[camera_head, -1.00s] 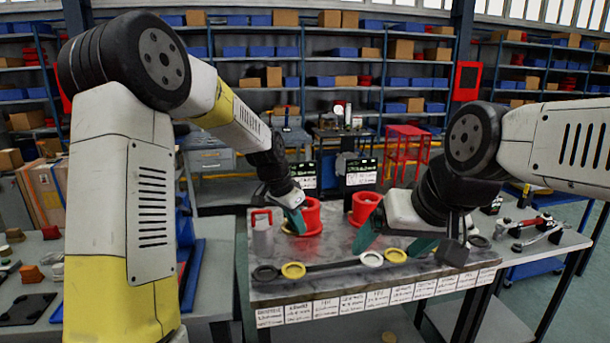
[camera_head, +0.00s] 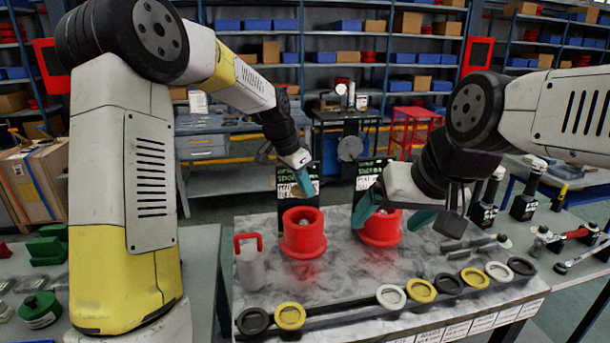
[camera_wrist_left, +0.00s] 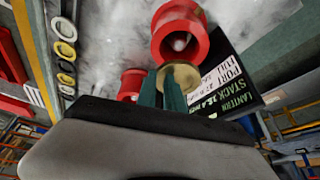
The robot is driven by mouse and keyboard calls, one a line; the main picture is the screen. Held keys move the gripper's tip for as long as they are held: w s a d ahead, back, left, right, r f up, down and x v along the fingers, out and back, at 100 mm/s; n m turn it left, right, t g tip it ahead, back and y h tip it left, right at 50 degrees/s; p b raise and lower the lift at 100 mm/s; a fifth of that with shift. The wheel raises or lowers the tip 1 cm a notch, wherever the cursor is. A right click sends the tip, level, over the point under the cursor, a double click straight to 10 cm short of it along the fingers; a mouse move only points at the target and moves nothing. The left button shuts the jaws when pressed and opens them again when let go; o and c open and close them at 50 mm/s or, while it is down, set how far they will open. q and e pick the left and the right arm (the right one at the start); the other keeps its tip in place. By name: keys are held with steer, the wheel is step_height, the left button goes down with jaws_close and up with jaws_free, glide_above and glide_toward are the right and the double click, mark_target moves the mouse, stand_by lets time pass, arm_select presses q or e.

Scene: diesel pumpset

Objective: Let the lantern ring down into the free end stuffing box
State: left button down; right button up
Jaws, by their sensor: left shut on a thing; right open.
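Two red stuffing boxes stand on the marble-patterned bench, a left one (camera_head: 303,232) and a right one (camera_head: 381,228). I cannot tell from the signs which is the free end one. My left gripper (camera_head: 305,183) points down just above the left box in the head view. In the left wrist view its teal fingers (camera_wrist_left: 163,90) are shut on a brass lantern ring (camera_wrist_left: 183,77), which shows by the rim of the nearer red box (camera_wrist_left: 180,38) and looks apart from its bore.
A row of black, yellow and pale rings (camera_head: 391,296) lies along the bench front. A grey canister with a red handle (camera_head: 249,262) stands left of the boxes. Dark signs (camera_head: 298,179) stand behind them. Tools (camera_head: 570,235) lie at the right.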

arm_select(q)
steer(key=shift+w, duration=0.4)
step_height(320, 180, down, 8)
steer(key=shift+r, duration=0.25)
stand_by(0.7)
stand_by(0.4)
steer(key=c, duration=1.4)
jaws_free()
steer(key=shift+o, duration=0.2)
